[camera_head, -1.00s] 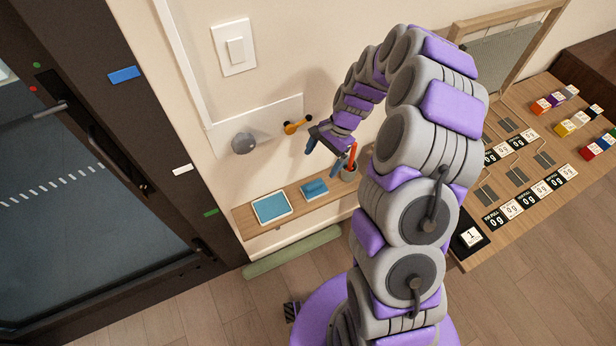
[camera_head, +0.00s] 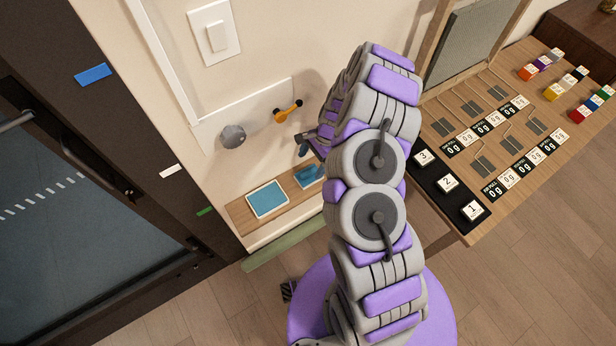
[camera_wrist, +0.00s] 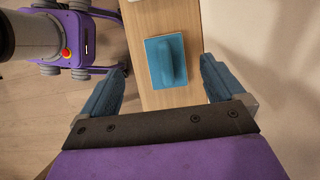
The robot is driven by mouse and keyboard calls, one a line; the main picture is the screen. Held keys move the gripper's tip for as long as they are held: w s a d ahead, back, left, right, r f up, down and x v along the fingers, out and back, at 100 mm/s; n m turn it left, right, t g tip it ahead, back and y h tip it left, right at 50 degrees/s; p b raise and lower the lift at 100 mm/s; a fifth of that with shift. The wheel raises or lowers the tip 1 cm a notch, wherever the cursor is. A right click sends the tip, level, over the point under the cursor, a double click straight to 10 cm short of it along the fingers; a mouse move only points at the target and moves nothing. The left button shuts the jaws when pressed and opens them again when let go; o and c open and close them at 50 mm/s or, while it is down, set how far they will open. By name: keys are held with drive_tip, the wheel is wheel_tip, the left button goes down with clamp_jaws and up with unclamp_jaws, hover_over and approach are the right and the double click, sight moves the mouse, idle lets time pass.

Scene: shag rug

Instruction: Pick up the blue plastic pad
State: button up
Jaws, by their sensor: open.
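My gripper (camera_wrist: 161,74) is open and empty. Its two blue fingers appear on either side of the pad in that view, apart from it, and the height between them is hard to tell.
A grey knob (camera_head: 232,136) and an orange handle (camera_head: 288,112) project from the wall above. A table (camera_head: 480,130) with labels and coloured blocks stands right. A dark door is left.

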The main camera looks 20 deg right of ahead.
sight(305, 173)
drive_tip(key=shift+b+x, duration=0.3)
drive_tip(key=shift+x, duration=1)
drive_tip(key=x, duration=0.1)
drive_tip(key=b+x, duration=0.1)
drive_tip(key=x, duration=0.1)
drive_tip(key=b+x, duration=0.1)
drive_tip(key=x, duration=0.1)
drive_tip(key=shift+w+d, duration=0.1)
drive_tip(key=shift+w, duration=0.3)
drive_tip(key=shift+c, duration=0.4)
drive_tip(key=c, duration=1)
